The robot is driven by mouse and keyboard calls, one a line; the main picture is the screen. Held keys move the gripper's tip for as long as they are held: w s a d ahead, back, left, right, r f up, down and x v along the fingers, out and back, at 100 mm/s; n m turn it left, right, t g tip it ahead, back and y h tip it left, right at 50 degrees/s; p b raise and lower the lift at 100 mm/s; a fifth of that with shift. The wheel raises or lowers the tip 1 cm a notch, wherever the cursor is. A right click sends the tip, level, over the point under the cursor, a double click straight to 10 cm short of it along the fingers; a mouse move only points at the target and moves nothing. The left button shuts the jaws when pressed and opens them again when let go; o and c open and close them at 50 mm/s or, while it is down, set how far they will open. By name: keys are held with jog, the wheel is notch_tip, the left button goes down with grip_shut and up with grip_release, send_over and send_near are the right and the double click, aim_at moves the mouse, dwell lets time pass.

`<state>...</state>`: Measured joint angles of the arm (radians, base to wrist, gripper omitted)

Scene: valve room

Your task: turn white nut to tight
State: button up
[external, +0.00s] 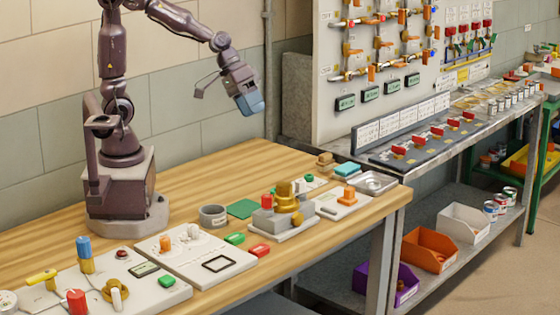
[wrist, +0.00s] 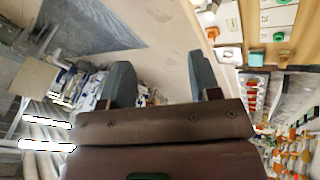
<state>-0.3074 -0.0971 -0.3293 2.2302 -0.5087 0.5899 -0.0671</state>
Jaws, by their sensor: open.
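My gripper (external: 250,103) hangs high above the back of the wooden table, pointing down and to the right, well clear of every object. In the wrist view its two dark fingers (wrist: 162,82) stand apart with nothing between them. A white round part (external: 192,231) sits on the middle white panel (external: 218,248), near an orange knob (external: 165,243). An upright white piece (external: 116,298) stands on the left white panel beside a brass-coloured part (external: 112,288). Both are small, and I cannot tell for sure which is the white nut.
The table's back strip is clear.

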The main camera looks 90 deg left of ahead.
jog(key=s+a+r+m+g+y, duration=0.1)
jog(key=s+a+m+y, duration=0.1)
jog(key=s, duration=0.8)
jog(key=a+m, duration=0.1)
jog(key=a, duration=0.1)
jog(key=shift+s+a+g+y, duration=0.2)
jog(key=shift+a+g+y, duration=0.1)
jog(key=shift+a, duration=0.05)
jog(key=shift+r, duration=0.1)
jog(key=s+r, duration=0.1)
jog(key=s+r+m+t, duration=0.1)
jog(key=s+r+t, duration=0.1)
jog(key=s, duration=0.1)
jog(key=shift+s+a+r+m, duration=0.1)
jog(key=shift+a+r+m, duration=0.05)
jog(key=shift+a+m, duration=0.2)
